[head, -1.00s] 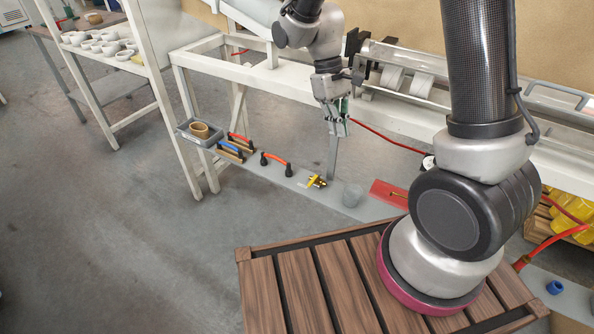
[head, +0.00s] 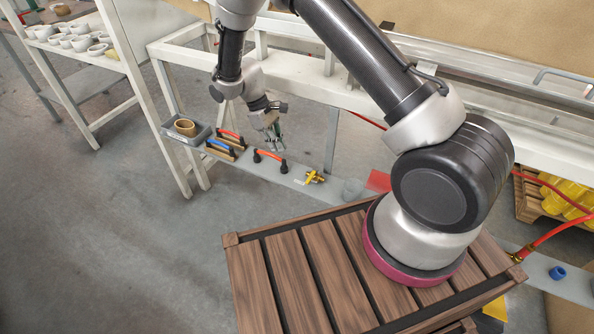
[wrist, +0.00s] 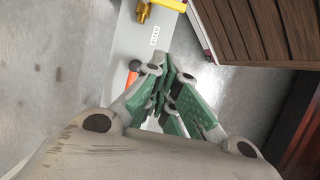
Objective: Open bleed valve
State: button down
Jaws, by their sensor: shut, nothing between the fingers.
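The bleed valve (head: 314,177), with a brass body and yellow handle, lies on the grey shelf (head: 345,190) beside a small white label. In the wrist view the brass valve (wrist: 144,11) is at the top edge, partly cut off, with the label (wrist: 155,35) below it. My gripper (head: 275,146) hangs above the shelf, left of and higher than the valve in the head view. Its green-padded fingers (wrist: 172,78) are shut and empty, apart from the valve.
An orange-handled suction lifter (head: 270,160), flat tools with wooden bases (head: 225,147) and a grey bin (head: 186,134) line the shelf's left part. A slatted wooden crate (head: 290,275) stands in front.

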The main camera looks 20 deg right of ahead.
aim_at(312, 175)
jog(key=x, duration=0.9)
jog(key=shift+s+f, duration=0.1)
jog(key=shift+s+d+f, duration=0.15)
jog(key=shift+s+d, duration=0.4)
jog(key=shift+d, duration=0.05)
jog(key=shift+s+d+f, duration=0.2)
jog(key=shift+s+d, duration=0.35)
jog(key=shift+d, duration=0.05)
jog(key=shift+s+d, duration=0.35)
jog(key=shift+s, duration=0.05)
